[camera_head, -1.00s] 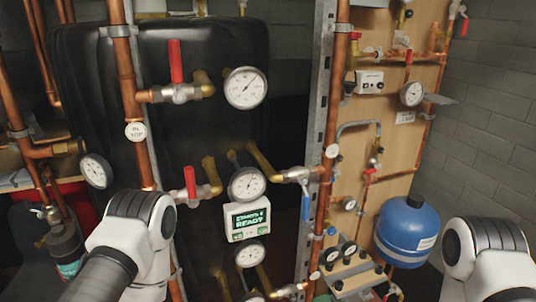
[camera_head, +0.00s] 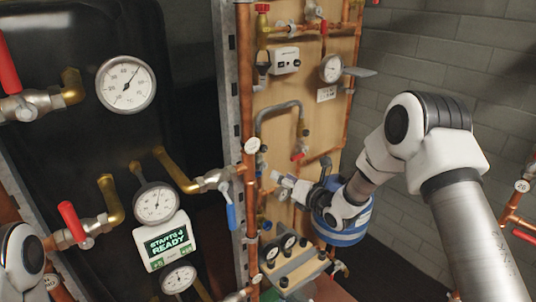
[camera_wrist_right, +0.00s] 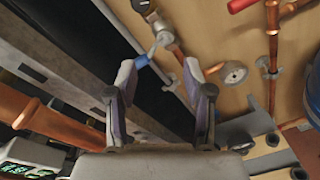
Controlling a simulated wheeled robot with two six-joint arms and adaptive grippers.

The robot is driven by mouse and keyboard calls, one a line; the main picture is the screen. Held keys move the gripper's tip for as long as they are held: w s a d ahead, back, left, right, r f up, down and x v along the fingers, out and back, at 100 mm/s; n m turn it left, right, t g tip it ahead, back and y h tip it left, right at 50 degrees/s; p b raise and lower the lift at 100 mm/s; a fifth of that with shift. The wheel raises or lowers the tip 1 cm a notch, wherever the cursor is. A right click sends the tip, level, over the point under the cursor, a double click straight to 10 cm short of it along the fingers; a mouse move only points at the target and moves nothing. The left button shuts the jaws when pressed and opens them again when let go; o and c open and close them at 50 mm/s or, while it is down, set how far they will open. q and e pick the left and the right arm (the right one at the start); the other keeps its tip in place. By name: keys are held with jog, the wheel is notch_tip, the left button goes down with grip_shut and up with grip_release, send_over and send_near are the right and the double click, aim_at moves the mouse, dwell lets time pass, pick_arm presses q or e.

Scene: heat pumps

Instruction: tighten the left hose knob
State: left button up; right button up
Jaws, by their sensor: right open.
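My right gripper (camera_head: 284,183) is above the manifold, in front of the panel. In the wrist view my right gripper (camera_wrist_right: 168,76) has its two fingers spread with nothing between them. Part of the grey shelf (camera_wrist_right: 262,158) shows at the lower right there. My left gripper is out of view; only a piece of my left arm shows at the lower left.
A blue tank (camera_head: 345,232) stands behind my right forearm. A blue-handled valve (camera_head: 231,212) and copper pipes are left of the right gripper. A green display (camera_head: 166,242) and large dial gauges (camera_head: 126,84) are further left. A grey brick wall is at the right.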

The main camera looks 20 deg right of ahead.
aim_at(265, 150)
jog(key=w+r+n+p, duration=0.1)
jog(key=w, duration=0.2)
jog(key=w+a+r+n, duration=0.1)
jog(key=w+r, duration=0.1)
jog(key=w+a+r+n+t+p, duration=0.1)
jog(key=w, duration=0.2)
jog(key=shift+w+a+r+y+p, duration=0.2)
jog(key=shift+w+y+p, duration=0.15)
jog(key=shift+y, duration=0.05)
jog(key=shift+c, duration=0.3)
grip_shut()
